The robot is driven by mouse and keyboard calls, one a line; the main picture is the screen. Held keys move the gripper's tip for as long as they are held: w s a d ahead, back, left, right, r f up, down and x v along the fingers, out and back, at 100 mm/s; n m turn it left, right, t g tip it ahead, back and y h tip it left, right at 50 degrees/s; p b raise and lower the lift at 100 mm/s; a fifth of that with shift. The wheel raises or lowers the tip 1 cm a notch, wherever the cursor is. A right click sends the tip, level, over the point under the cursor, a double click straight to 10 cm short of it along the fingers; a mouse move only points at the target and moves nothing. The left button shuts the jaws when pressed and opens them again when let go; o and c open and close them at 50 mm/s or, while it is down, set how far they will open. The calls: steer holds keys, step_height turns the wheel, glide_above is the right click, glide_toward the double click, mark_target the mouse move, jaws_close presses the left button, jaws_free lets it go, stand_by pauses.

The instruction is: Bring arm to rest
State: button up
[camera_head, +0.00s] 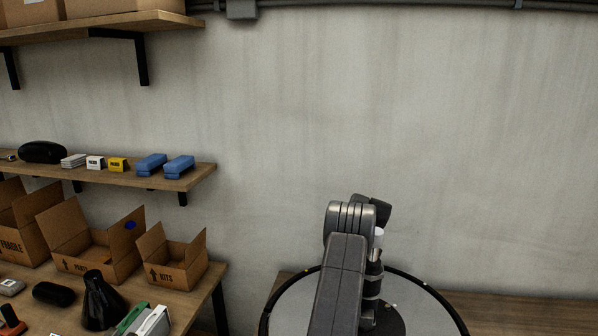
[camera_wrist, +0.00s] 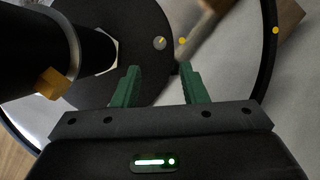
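My arm (camera_head: 343,270) is folded up at the lower middle of the head view, over my own round base. My gripper (camera_wrist: 159,70) shows in the wrist view with its two green fingers apart. Nothing is held between them. Beyond the fingers the wrist view shows parts of my own body and the base's dark rim. In the head view I cannot make out the fingers.
A wooden table (camera_head: 205,279) at the lower left holds open cardboard boxes, a black bottle-like object (camera_head: 102,303) and small items. A shelf (camera_head: 202,174) above it carries blue boxes. A wooden surface (camera_head: 530,312) runs along the wall at the right. The wall (camera_head: 450,130) behind is bare.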

steer(key=b+x, duration=0.6)
steer(key=x, duration=0.4)
steer(key=shift+f+b, duration=0.2)
steer(key=shift+b, duration=0.1)
steer(key=shift+r+n+g+p, duration=0.3)
steer(key=shift+r+n+p, duration=0.1)
steer(key=shift+r+n, duration=0.1)
steer(key=n+g+h, duration=0.1)
steer(key=n, duration=0.2)
steer(key=shift+w+a+n, duration=0.15)
steer(key=shift+n, duration=0.25)
steer(key=n, duration=0.1)
steer(key=n+h, duration=0.1)
steer(key=n, duration=0.1)
steer(key=shift+w+a+n+g+h, duration=0.1)
steer(key=shift+a+n+g+h, duration=0.05)
steer(key=shift+n+g+h, duration=0.15)
steer(key=n+h, duration=0.1)
steer(key=n, duration=0.2)
steer(key=shift+a+n+p, duration=0.15)
steer(key=shift+n+p, duration=0.15)
steer(key=shift+n, duration=0.1)
steer(key=shift+a+n+h, duration=0.1)
steer(key=shift+n+h, duration=0.7)
steer(key=shift+n, duration=0.9)
